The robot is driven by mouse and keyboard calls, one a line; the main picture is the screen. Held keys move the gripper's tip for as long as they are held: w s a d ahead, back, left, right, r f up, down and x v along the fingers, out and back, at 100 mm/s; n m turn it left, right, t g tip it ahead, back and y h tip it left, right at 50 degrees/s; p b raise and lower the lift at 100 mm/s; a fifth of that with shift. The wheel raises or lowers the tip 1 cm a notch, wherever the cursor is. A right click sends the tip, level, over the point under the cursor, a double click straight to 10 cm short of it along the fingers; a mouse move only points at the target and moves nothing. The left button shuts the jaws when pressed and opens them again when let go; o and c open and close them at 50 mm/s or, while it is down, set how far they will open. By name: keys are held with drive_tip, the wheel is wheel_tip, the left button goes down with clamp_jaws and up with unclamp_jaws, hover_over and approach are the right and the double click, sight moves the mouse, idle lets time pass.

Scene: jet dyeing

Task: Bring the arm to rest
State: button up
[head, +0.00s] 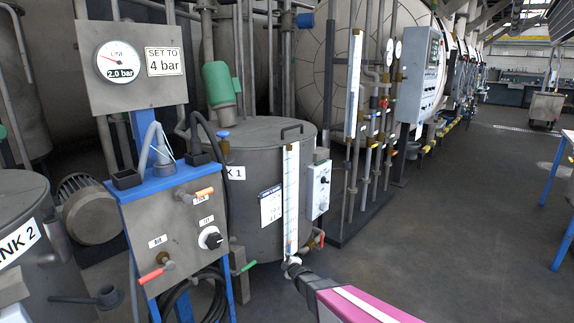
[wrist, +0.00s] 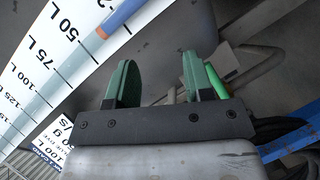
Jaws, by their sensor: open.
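My gripper (wrist: 158,78) shows in the wrist view with two green fingers spread apart and nothing between them. In the head view my magenta and white arm reaches in from the bottom edge towards the foot of the tank 1 sight gauge (head: 291,200); the fingers are hard to make out there. In the wrist view the gauge's white litre scale (wrist: 60,55) and its blue tube (wrist: 122,14) fill the upper left. A green handle (wrist: 216,82) shows just behind the right finger; I cannot tell how far apart they are.
Tank 1 (head: 262,135) stands behind the gauge. A control stand (head: 190,232) with coloured handles is at left, under a pressure dial (head: 118,61) reading 2.0 bar. Tank 2 (head: 22,205) is far left. Pipes and a control box (head: 420,70) stand further right. Open floor (head: 440,215) lies right.

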drive_tip(key=s+d+r+m+g+h, duration=0.3)
drive_tip(key=s+d+r+m, duration=0.15)
drive_tip(key=d, duration=0.25)
drive_tip(key=s+d+r+m+g+h, duration=0.3)
drive_tip(key=s+d+m, duration=0.2)
drive_tip(key=d, duration=0.2)
drive_tip(key=s+d+r+m+g, duration=0.2)
drive_tip(key=s+r+m+g, duration=0.2)
drive_tip(key=s, duration=0.5)
drive_tip(key=s+d+r+m+g, duration=0.3)
drive_tip(key=s+r+m+g, duration=0.1)
drive_tip(key=s, duration=0.5)
drive_tip(key=shift+s+y, duration=0.2)
drive_tip(key=shift+y, duration=0.1)
